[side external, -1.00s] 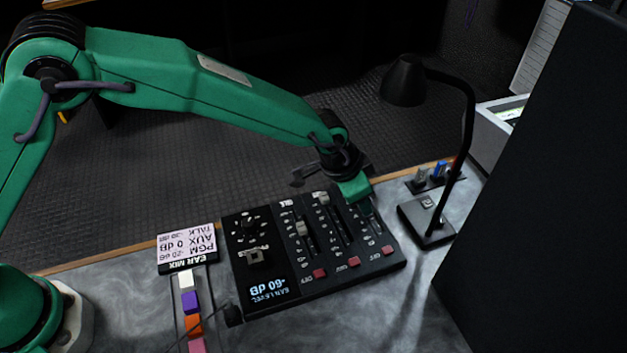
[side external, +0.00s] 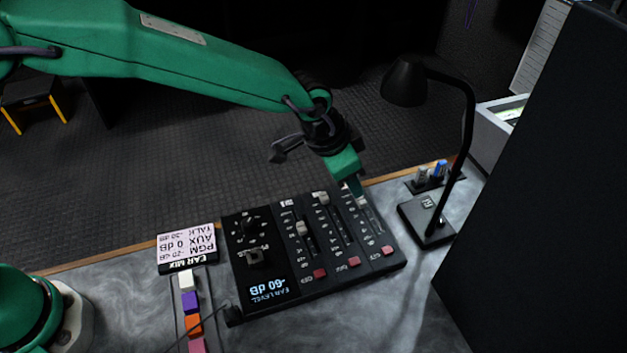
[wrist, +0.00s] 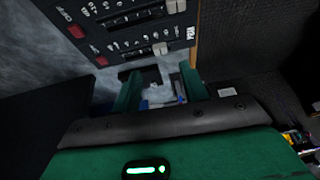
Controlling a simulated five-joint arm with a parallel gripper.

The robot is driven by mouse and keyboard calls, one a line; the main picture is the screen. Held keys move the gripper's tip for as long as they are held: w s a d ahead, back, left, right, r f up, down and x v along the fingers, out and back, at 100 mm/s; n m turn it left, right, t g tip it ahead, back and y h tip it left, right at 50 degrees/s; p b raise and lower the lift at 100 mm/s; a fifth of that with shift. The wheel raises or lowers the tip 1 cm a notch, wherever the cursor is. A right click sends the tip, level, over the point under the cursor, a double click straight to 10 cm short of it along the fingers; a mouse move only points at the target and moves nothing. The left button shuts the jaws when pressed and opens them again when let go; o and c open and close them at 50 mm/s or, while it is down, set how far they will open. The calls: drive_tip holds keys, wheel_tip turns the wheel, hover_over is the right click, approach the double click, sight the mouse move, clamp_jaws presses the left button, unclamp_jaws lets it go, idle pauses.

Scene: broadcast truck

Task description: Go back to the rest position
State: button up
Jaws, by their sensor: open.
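My gripper (side external: 356,188) is open and empty. In the side view it hangs just above the far right corner of the black mixer panel (side external: 377,266), over the top of the right-hand fader. In the wrist view both green fingers (wrist: 160,78) stand apart with nothing held between them. The right-hand fader's knob (side external: 363,202) shows just below the fingertips, partly hidden; I cannot tell whether they touch. The other two faders and the round knobs are clear of the gripper.
A black desk lamp (side external: 467,125) arches up right of the panel. A small holder with a blue item (side external: 440,169) sits behind its base. A dark upright slab (side external: 530,220) fills the right side. A label card (side external: 187,243) and coloured blocks (side external: 191,301) lie left of the panel.

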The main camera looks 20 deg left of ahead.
drive_tip(key=s+a+r+n+t+y, duration=0.1)
drive_tip(key=s+a+r+n, duration=0.15)
drive_tip(key=a+r, duration=0.65)
drive_tip(key=s+a+r+n, duration=0.2)
drive_tip(key=s+a+r, duration=0.25)
drive_tip(key=a, duration=0.85)
drive_tip(key=s+a+n+t+y, duration=0.1)
drive_tip(key=s+a+n, duration=0.3)
drive_tip(key=s+a, duration=1)
drive_tip(key=shift+s+a+r+y, duration=0.15)
drive_tip(key=shift+s+a+y, duration=0.2)
drive_tip(key=shift+s, duration=0.6)
